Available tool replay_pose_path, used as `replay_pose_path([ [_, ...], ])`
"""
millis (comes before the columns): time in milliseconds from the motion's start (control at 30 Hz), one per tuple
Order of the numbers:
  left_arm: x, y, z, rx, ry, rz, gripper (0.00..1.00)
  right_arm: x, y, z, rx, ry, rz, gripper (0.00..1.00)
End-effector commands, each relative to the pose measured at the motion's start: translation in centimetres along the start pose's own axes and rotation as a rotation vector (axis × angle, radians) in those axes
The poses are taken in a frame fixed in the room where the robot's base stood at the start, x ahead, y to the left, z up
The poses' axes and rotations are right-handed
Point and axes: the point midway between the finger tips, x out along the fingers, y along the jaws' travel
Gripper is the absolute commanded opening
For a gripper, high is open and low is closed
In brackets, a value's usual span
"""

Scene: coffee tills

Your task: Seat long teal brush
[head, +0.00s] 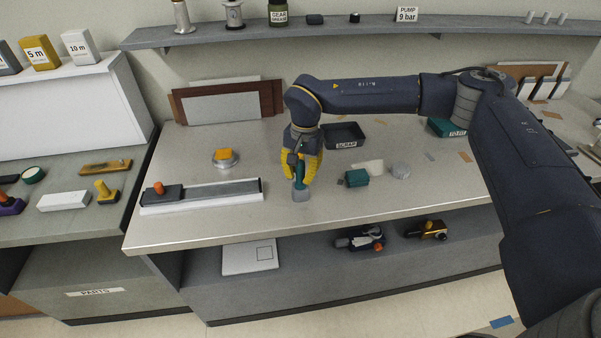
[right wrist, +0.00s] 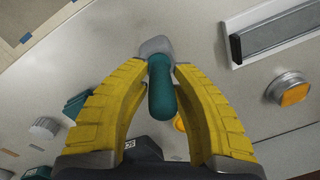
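The teal brush (head: 299,174) has a rounded teal handle and a grey block-like end. It stands about upright at the middle of the bench, grey end down, at or just above the bench top. My right gripper (head: 302,167) comes down over it with yellow fingers. In the right wrist view the fingertips (right wrist: 162,68) close on both sides of the teal handle (right wrist: 162,90), near its grey end (right wrist: 156,46). The handle's end points toward the camera. Whether the grey end touches the bench is unclear. My left gripper is not in view.
A grey bar in a white tray (head: 200,205) and a round metal piece with an orange top (head: 225,160) lie left. A teal block (head: 357,178), a grey round piece (head: 400,170) and a SCRAP tray (head: 344,134) lie right. A teal bin (head: 440,127) stands farther right.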

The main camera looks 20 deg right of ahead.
Motion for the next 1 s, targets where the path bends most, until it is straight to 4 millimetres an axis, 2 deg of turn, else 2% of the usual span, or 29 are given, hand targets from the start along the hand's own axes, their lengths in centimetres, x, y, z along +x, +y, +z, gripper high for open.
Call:
replay_pose_path([
  [33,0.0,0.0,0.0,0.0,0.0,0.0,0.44,0.0,0.0,0.0,0.0,0.0,0.0,0.28],
  [100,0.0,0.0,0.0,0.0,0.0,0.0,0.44,0.0,0.0,0.0,0.0,0.0,0.0,0.36],
  [467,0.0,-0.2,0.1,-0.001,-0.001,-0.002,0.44,-0.6,-0.1,0.0,0.0,0.001,-0.002,0.36],
  [567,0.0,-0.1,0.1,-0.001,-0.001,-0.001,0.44,-1.6,-0.1,0.0,0.0,0.001,-0.002,0.36],
  [1000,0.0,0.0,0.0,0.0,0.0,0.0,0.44,-9.0,-0.1,-0.1,-0.001,0.003,-0.002,0.36],
])
